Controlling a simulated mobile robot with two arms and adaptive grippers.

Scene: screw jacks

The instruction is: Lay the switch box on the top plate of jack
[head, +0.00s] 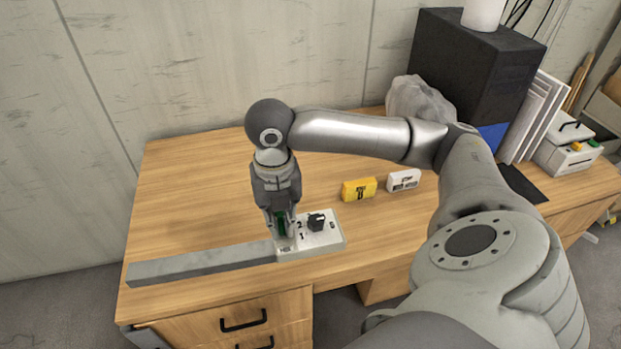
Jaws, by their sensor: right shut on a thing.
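The switch box (325,230), pale grey with a black rotary knob and printed numbers, is near the front edge of the desk, at the right end of a long grey bar. My right gripper (283,228) points down over the box's left end, shut, with a dark green part between its fingers. That part seems to belong to the box; the fingers hide most of it. I cannot tell whether the box rests on the desk or is slightly raised. No jack or top plate can be made out. My left gripper is not in view.
The grey bar (200,264) lies along the desk's front left. A yellow box (359,189) and a white box (404,180) stand right of the gripper. A black computer case (470,75) stands at the back right. The desk's left rear (195,190) is clear.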

